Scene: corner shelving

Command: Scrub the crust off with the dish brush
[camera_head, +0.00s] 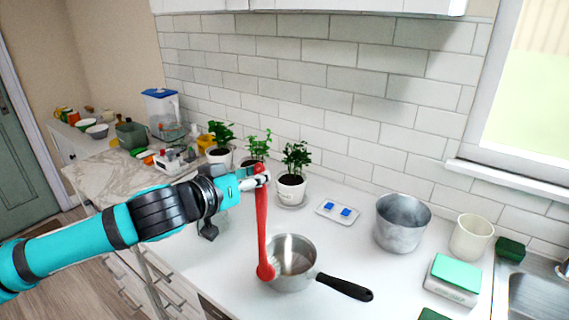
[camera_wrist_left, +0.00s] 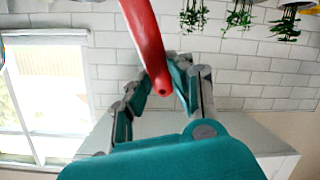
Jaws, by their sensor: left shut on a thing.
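A long red dish brush (camera_head: 262,225) hangs almost upright from my left gripper (camera_head: 258,180), which is shut on its upper end. In the left wrist view, the red brush (camera_wrist_left: 145,35) passes between the two fingers of the gripper (camera_wrist_left: 163,85). The brush's wide lower end is at the left rim of a steel saucepan (camera_head: 296,284) with a black handle; I cannot tell whether it touches. The saucepan stands on the white counter. A faint brownish patch shows inside it, but the crust is not clear. My right gripper is not in view.
A tall metal pot (camera_head: 401,228), a cream cup (camera_head: 470,237) and a scale with a green top (camera_head: 455,276) stand to the right. A small tray with blue pieces (camera_head: 337,212) and potted plants (camera_head: 291,188) are behind. A sink (camera_head: 537,296) is at far right.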

